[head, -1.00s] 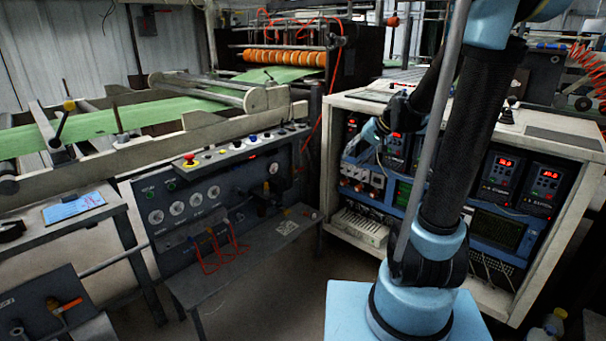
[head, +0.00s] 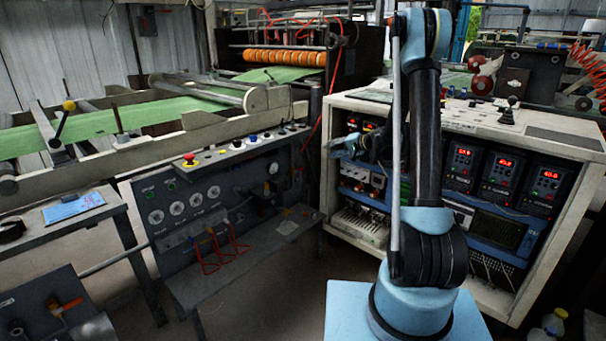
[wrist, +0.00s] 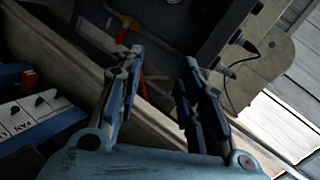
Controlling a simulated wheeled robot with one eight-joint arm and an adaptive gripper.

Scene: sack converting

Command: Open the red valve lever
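My gripper (wrist: 161,68) is open in the wrist view, with two dark blue fingers spread apart and nothing between them. In the head view my gripper (head: 340,145) is small, in front of the left edge of the white instrument cabinet. An orange-red lever (head: 70,304) sits on a dark box at the lower left, far from my gripper; I cannot tell if it is the red valve lever. Coloured taps with red loops (head: 210,238) are on the grey control panel. In the wrist view a thin red-orange part (wrist: 143,86) shows beyond the fingers, too unclear to name.
The white cabinet (head: 560,225) with lit red displays stands close to my arm. The grey control panel (head: 165,190) and a low shelf (head: 190,285) are left of it. Floor between panel and cabinet is clear. A machine with green web (head: 90,128) stands behind.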

